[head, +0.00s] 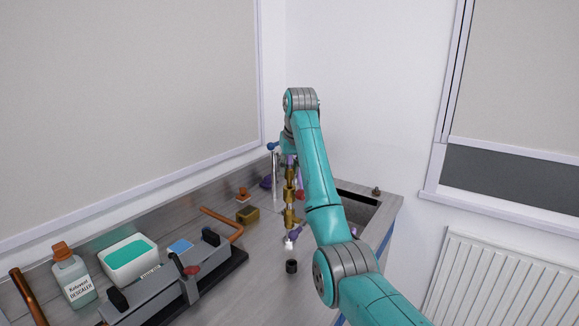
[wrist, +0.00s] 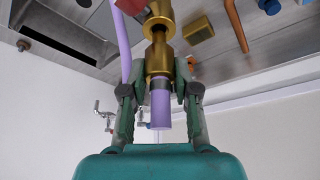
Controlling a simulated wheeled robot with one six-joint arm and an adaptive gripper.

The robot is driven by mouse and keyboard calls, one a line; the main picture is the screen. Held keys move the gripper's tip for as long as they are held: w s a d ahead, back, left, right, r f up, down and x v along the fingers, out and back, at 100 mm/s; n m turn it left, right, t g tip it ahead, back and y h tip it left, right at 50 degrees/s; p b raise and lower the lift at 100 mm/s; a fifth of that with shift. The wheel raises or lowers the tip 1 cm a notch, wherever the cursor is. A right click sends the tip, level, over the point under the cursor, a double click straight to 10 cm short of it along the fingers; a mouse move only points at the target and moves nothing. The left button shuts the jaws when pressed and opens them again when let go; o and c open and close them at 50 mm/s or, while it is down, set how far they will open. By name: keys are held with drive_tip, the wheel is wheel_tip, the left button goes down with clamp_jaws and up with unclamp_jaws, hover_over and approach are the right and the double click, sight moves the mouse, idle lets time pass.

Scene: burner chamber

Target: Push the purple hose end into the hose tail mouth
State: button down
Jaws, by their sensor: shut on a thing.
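The purple hose end (wrist: 160,106) is a short upright cylinder between the fingers of my gripper (wrist: 160,88) in the wrist view. My gripper is shut on it. A brass fitting (wrist: 158,58) lies directly in line beyond the hose end, with a dark line where they meet. I cannot tell how deep the hose sits in the mouth. In the head view, the stacked brass fitting (head: 289,195) stands upright on the worktop below my gripper, which is mostly hidden by my arm. A purple hose (wrist: 123,45) passes left of the brass in the wrist view.
A sink opening (head: 358,208) lies to the right. A brass block (head: 248,214) and copper pipe (head: 222,221) lie to the left. A grey fixture (head: 170,286), white tub (head: 127,257) and descaler bottle (head: 74,282) stand nearer left.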

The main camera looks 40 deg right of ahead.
drive_tip(key=shift+f, duration=1.45)
drive_tip(key=c, duration=0.8)
unclamp_jaws()
drive_tip(key=shift+r, duration=0.1)
wheel_tip(320, 180, up, 10)
drive_tip(key=shift+w+f, duration=0.1)
